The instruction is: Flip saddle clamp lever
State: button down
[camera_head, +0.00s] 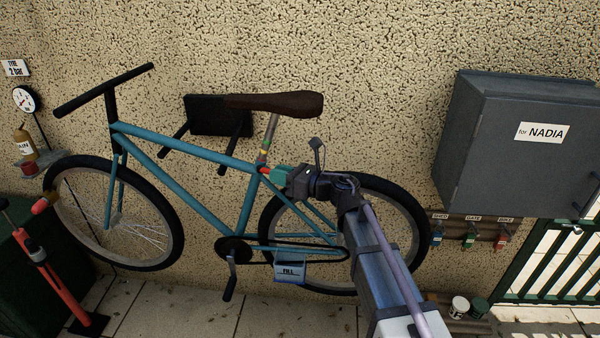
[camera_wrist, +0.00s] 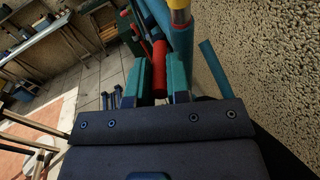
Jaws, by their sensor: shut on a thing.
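The teal bicycle (camera_head: 190,150) is held against the wall, with its brown saddle (camera_head: 285,103) on a metal seat post (camera_head: 271,130). A red saddle clamp lever (camera_head: 264,170) shows at the foot of the post. My gripper (camera_head: 273,174) reaches it from the right and is shut on it. In the wrist view the red lever (camera_wrist: 159,62) lies between the teal fingers of my gripper (camera_wrist: 161,82). The seat post (camera_wrist: 179,12) with a yellow band is just above it. The lever's near end is partly hidden between the fingers.
A grey cabinet (camera_head: 515,140) hangs on the wall at right, with several tagged keys (camera_head: 468,238) below it. A black wall bracket (camera_head: 205,115) is behind the frame. A red floor pump (camera_head: 50,265) stands at left.

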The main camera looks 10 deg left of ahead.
dwell(0.4)
jog(key=c, duration=1.1)
grip_release()
jog(key=shift+d, duration=0.1)
jog(key=v, duration=1)
jog(key=shift+d, duration=0.3)
